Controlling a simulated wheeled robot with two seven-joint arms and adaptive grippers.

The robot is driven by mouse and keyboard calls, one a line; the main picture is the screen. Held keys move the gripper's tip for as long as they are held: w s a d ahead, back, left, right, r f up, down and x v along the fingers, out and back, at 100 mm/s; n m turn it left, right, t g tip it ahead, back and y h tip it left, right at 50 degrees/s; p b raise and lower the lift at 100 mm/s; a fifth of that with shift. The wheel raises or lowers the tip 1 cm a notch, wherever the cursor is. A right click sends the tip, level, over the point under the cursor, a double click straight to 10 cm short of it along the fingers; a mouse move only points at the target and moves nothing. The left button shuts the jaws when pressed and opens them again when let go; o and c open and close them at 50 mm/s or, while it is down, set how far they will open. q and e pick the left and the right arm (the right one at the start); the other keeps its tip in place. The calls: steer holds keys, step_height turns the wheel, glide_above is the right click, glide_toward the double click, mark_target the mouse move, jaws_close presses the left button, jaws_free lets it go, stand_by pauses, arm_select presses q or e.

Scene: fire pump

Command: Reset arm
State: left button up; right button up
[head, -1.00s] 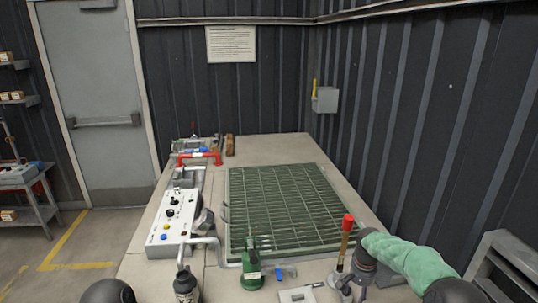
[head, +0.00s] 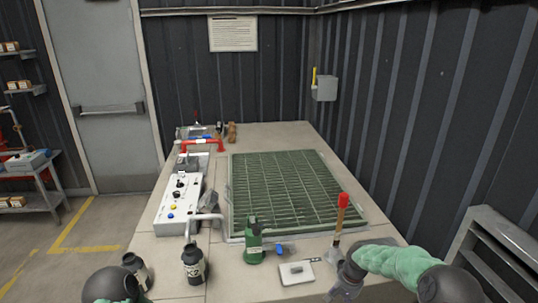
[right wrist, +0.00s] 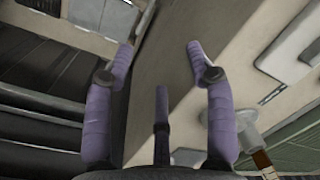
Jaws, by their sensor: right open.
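In the head view my right arm, in a green sleeve, reaches in from the right. Its dark gripper (head: 345,283) is low over the table's near right edge. My left arm (head: 112,285) shows only as a dark joint and green sleeve at bottom left. Its gripper is out of view.
A grey slatted frame (head: 497,255) stands at right.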

steer(key=s+a+f+n+y, duration=0.1)
steer(key=s+a+f, duration=0.55)
steer(key=s, duration=0.25)
steer(key=s+a+f+n+y, duration=0.1)
steer(key=s+a+f+y, duration=0.1)
steer(key=s+a+f, duration=0.55)
steer(key=s+f, duration=0.1)
steer(key=s, duration=1.2)
steer(key=shift+a+f, duration=0.15)
steer(key=shift+a, duration=0.15)
